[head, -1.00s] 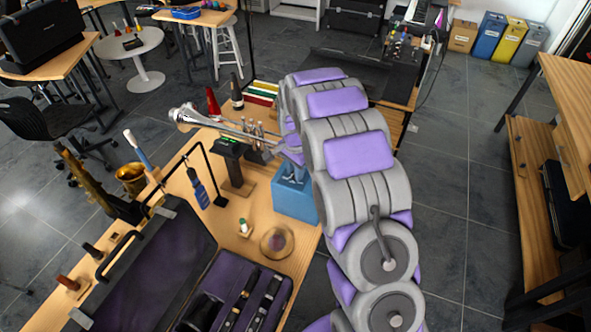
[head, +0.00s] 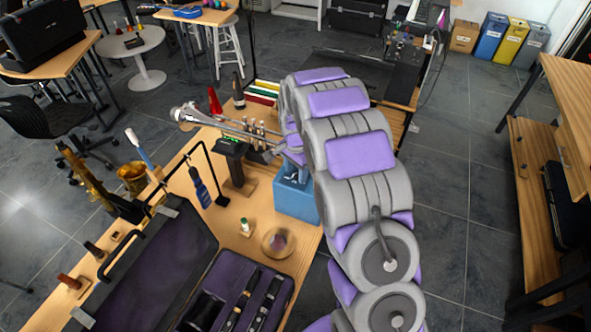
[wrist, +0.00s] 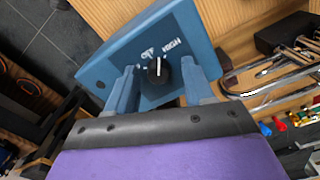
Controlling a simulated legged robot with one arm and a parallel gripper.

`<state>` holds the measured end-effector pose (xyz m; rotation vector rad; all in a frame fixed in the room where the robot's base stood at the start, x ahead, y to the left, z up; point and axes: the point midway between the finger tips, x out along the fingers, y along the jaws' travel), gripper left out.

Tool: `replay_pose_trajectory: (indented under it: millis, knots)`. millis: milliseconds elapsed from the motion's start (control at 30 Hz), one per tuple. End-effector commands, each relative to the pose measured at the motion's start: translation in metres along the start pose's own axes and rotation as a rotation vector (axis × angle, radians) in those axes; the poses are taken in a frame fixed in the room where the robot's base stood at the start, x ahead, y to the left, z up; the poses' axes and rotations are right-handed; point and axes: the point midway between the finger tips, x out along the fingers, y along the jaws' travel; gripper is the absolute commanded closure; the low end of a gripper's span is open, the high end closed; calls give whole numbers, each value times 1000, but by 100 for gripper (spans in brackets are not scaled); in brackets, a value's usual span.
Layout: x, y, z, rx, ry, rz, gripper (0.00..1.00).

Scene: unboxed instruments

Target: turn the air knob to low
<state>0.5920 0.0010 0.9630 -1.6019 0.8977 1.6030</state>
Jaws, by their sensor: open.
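The air knob (wrist: 157,71) is a small black dial with a white pointer line on the face of a blue box (wrist: 112,70). In the wrist view "OFF" and "HIGH" are lettered above it; the lettering at its left is too small to read. The pointer points up, between "OFF" and "HIGH". My gripper (wrist: 158,84) is open, with one blue-grey finger on each side of the knob; I cannot tell whether they touch it. In the head view the blue box (head: 297,200) stands at the table's right edge, and my arm hides the knob.
A silver trumpet (head: 225,125) lies just behind the blue box, with its tubing also at the right of the wrist view (wrist: 275,85). A black-topped stand (head: 233,160), a brass cymbal-like disc (head: 278,242) and an open instrument case (head: 240,295) are close by. Floor is clear right of my arm.

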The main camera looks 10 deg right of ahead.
Motion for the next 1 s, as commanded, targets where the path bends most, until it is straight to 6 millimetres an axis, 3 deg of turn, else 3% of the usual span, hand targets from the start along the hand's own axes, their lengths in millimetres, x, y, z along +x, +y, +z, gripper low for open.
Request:
replay_pose_trajectory:
  millis: [167, 700, 1000]
  knots:
    - [-14, 0, 0, 0, 1, -1, 48]
    - [-129, -2, 0, 0, 2, -1, 48]
    - [-168, -3, 1, 0, 1, 0, 48]
